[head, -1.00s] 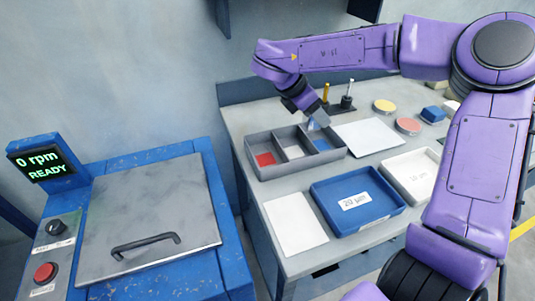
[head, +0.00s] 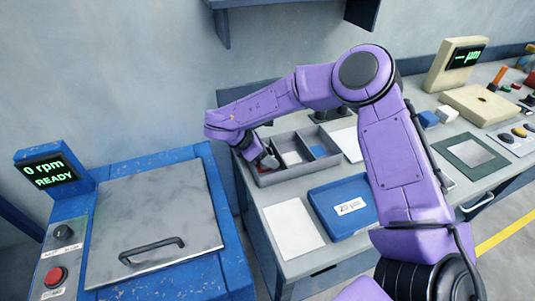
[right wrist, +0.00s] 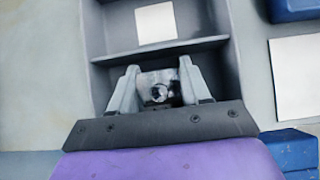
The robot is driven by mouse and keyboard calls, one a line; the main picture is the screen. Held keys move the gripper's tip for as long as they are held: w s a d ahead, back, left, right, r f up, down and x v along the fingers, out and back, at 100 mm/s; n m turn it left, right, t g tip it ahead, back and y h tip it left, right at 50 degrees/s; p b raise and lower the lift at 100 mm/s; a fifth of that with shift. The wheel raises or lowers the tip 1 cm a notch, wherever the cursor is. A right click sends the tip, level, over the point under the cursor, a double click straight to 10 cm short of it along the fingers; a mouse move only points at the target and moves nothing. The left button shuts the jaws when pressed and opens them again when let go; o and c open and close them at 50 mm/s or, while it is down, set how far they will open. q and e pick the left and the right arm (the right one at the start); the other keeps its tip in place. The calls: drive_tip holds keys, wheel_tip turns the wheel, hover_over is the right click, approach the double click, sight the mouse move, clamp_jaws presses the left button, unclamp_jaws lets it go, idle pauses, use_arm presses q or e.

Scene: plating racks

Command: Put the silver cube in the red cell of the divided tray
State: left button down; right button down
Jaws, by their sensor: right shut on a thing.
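The grey divided tray (head: 302,172) stands on the bench and has red, white and blue cells in a row. My right gripper (head: 267,163) is at the left end of the tray, at the red cell, and hides most of that cell's red floor. In the right wrist view the gripper (right wrist: 160,88) is shut on the silver cube (right wrist: 158,78), which sits between its two fingers. The divider (right wrist: 160,50) and the white floor (right wrist: 156,22) of the middle cell lie just beyond. Whether the cube touches the cell floor cannot be told. My left gripper is not in view.
A blue tray (head: 325,213) and a white sheet (head: 293,228) lie in front of the divided tray. A blue machine with a grey lid (head: 150,220) stands to the left. A shelf (head: 285,3) hangs on the wall above.

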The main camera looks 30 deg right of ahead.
drive_tip(key=shift+f, duration=0.1)
drive_tip(key=c, duration=0.5)
unclamp_jaws()
drive_tip(key=shift+r, duration=0.35)
drive_tip(key=b+v, duration=0.2)
drive_tip(key=v, duration=0.9)
drive_tip(key=shift+a+r, duration=0.3)
